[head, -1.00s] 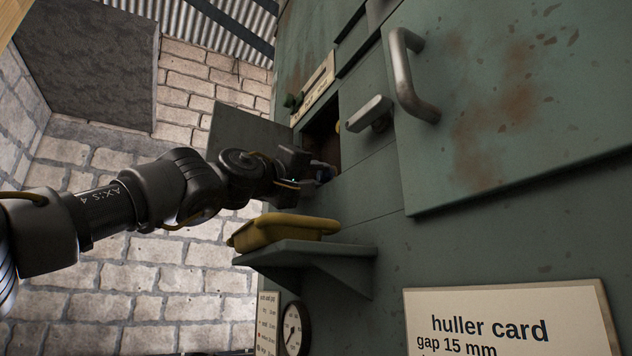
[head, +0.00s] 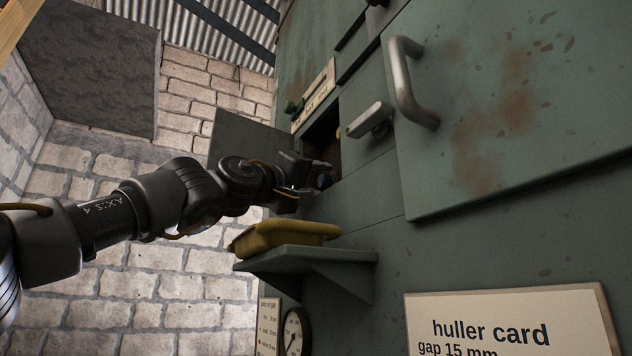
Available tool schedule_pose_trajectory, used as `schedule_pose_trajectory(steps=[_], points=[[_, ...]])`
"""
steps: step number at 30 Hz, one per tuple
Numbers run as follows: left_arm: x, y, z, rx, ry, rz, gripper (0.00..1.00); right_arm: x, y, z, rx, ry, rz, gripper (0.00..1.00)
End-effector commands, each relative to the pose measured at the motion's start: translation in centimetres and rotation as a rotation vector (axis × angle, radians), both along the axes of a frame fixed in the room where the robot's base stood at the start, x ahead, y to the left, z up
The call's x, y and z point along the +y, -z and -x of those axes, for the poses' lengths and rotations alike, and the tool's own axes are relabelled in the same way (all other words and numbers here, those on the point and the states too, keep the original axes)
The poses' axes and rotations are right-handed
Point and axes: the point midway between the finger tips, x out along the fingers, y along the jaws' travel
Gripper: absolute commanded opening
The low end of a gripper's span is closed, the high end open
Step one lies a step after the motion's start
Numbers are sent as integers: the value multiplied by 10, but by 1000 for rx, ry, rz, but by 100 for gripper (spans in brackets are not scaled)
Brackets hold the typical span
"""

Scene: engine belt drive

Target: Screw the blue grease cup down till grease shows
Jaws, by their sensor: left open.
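The blue grease cup (head: 324,181) shows as a small dark blue patch at the tip of my left gripper, in front of the dark opening (head: 324,138) in the green machine. My left gripper (head: 318,179) is open, its fingers pointing right towards the opening and close around the cup. I cannot tell whether the fingers touch the cup. The gripper hides most of the cup and the lower part of the opening. No grease can be made out. My right gripper is not in view.
A small door (head: 240,141) stands open left of the opening. A grey latch handle (head: 370,120) sticks out to its right. Below the gripper, a shelf (head: 308,257) holds a yellow tray (head: 282,237). A large bar handle (head: 404,82) juts out further right.

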Motion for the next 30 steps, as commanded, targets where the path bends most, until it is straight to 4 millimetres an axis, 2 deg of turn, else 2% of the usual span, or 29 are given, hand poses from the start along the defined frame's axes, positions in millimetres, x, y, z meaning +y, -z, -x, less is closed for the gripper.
schedule_pose_trajectory(steps=[5,11,21,30], points=[[-1,0,0,23,2,10,49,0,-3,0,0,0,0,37],[-3,-6,2,190,3,117,49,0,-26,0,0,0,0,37],[-4,-15,3,690,0,452,49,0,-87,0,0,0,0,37],[-3,-19,2,1101,1,732,49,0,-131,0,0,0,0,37]])
